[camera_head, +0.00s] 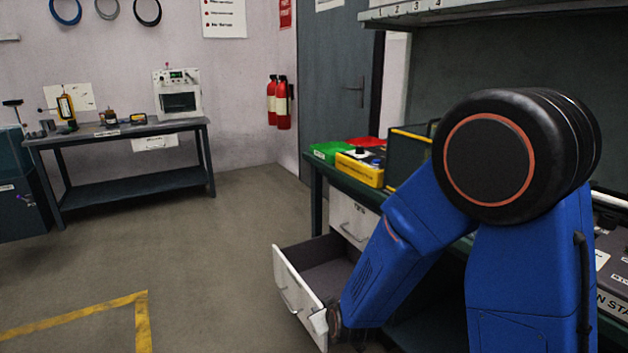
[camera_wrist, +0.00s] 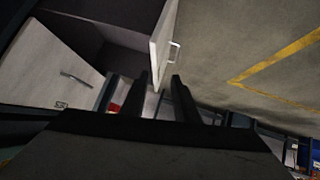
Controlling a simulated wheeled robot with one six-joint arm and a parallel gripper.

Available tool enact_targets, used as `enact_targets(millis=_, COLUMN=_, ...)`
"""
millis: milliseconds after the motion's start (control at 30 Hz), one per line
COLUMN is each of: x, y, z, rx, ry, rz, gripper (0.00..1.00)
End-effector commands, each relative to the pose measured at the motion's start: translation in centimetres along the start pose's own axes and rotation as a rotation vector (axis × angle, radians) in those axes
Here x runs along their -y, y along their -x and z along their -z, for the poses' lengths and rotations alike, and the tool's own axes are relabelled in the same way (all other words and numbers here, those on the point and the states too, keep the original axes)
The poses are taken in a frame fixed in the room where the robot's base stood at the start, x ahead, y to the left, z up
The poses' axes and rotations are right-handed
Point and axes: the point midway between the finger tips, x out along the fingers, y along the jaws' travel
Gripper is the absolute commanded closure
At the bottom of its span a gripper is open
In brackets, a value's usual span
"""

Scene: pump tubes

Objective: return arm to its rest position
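My gripper (camera_wrist: 161,84) shows two dark fingers with a gap between them in the wrist view. The near end of the white drawer front (camera_wrist: 163,40) shows in and beyond this gap; I cannot tell whether the fingers touch it. In the head view the blue arm (camera_head: 405,235) bends at a large black joint (camera_head: 490,155) and reaches down to the right end of the open drawer (camera_head: 292,292). The gripper is mostly hidden there, low beside the drawer front. The drawer looks empty, with a grey inside and a metal handle (camera_wrist: 174,51).
The drawer juts out from under a green-framed workbench (camera_head: 316,190). On the bench are a green bin (camera_head: 328,152), a yellow bin (camera_head: 360,170) and a red bin (camera_head: 366,143). A shelf (camera_head: 450,12) hangs above. Open floor (camera_head: 190,250) lies left of the drawer.

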Motion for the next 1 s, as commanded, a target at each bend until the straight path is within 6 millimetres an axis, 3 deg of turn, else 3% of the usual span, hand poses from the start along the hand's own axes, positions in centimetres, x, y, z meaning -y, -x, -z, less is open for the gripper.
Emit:
enact_targets(millis=200, x=-3.1, y=4.4, z=1.4, rx=0.046, ry=-0.082, rz=0.040, gripper=0.72)
enact_targets(millis=467, x=-6.5, y=10.4, z=1.8, rx=0.112, ry=-0.161, rz=0.071, gripper=0.72)
enact_targets(millis=767, x=-9.9, y=18.0, z=0.7, rx=0.196, ry=-0.238, rz=0.078, gripper=0.72)
enact_targets(millis=1000, x=-12.2, y=24.6, z=-1.4, rx=0.272, ry=-0.297, rz=0.056, gripper=0.72)
